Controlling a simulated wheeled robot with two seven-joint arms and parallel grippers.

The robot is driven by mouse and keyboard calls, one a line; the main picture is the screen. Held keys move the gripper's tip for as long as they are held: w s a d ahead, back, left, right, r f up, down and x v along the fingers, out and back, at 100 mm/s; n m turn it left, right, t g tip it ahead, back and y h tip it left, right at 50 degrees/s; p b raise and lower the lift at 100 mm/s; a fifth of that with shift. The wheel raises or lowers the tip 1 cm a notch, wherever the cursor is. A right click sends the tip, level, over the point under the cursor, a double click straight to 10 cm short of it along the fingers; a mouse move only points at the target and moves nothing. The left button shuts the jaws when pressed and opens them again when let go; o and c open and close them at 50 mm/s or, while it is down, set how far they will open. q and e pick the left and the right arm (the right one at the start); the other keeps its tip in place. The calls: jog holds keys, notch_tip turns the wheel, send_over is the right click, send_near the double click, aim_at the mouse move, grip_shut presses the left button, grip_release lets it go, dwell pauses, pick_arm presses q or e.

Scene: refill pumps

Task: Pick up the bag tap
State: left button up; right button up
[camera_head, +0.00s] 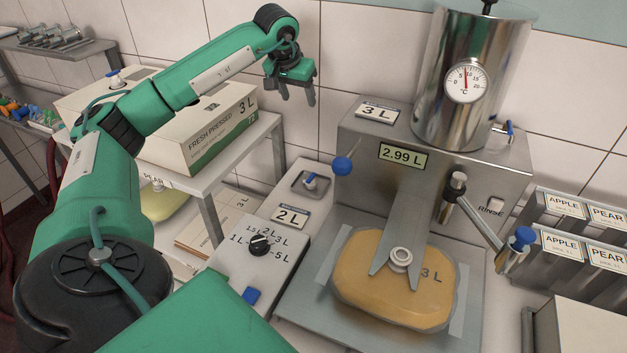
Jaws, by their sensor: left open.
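An orange bag (372,284) marked 3 L lies on the machine's plate. Its round pale spout (400,258) sits between the two prongs of a metal fork. My right gripper is out of view.
The steel filling machine (350,150) reads 2.99 L, with a blue-knobbed lever (523,237) at its right. A dial box (262,243) stands in front of the tap. A white shelf (262,128) with FRESH PRESSED cartons (205,135) is at the left. Labelled bins (563,247) stand right.

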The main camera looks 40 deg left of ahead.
pick_arm(q)
notch_tip(320, 180, down, 10)
jog(key=b, duration=1.6)
send_near(311, 177)
jog(key=x, duration=0.3)
jog(key=shift+w+a+f+p, duration=0.25)
jog(key=shift+w+a+p, duration=0.05)
jog(key=shift+a+p, duration=0.15)
jog(key=shift+d+p+x, duration=0.2)
jog(key=shift+x, duration=1.1)
jog(key=shift+d+p+x, duration=0.15)
jog(key=shift+x, duration=1.15)
jog(key=shift+s+f, duration=0.1)
jog(key=shift+s, duration=0.05)
jog(key=c, duration=1.1)
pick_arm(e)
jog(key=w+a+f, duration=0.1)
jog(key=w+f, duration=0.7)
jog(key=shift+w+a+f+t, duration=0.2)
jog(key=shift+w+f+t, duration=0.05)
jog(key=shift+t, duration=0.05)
